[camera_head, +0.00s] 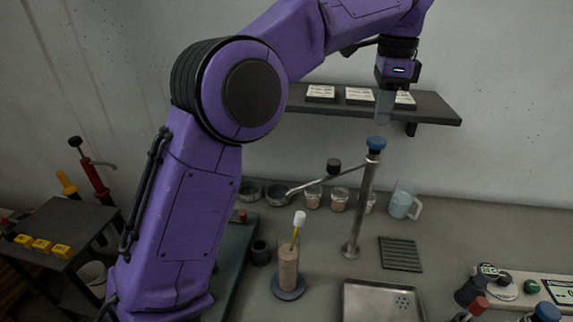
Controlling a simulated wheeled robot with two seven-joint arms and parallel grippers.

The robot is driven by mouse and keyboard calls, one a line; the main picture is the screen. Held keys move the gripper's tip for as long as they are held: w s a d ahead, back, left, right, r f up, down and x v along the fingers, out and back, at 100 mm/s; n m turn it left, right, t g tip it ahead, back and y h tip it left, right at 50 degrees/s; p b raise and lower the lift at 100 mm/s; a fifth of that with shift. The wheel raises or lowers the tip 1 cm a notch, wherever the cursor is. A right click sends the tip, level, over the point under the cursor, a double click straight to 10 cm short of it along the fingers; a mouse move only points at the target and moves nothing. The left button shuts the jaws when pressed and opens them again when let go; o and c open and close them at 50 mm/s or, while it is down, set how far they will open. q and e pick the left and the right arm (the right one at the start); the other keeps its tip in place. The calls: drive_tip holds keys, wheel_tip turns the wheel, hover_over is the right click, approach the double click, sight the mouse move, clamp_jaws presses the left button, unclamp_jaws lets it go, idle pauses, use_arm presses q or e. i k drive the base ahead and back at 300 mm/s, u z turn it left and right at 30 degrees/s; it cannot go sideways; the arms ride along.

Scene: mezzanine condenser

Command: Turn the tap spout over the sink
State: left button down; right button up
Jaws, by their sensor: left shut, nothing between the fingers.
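The tap is a tall metal post (360,210) with a blue cap (376,143). Its thin spout (318,182) reaches out to the left from the upper post and bends down at its end, over the counter. The sink (384,302) is a shallow metal basin with small drain holes, at the bottom edge of the view, in front of the post. The spout end is not over it. My left gripper (385,107) points down, shut and empty, above the blue cap and apart from it. My right gripper is out of view.
A shelf (437,108) with pale cards is behind my gripper. Jars (339,199) and a clear mug (403,201) stand behind the tap. A brown holder (288,268) with a white-tipped brush stands left of the sink. A dark ribbed mat (400,254) lies right of the post.

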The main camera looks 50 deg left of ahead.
sight(333, 168)
drive_tip(key=k, duration=2)
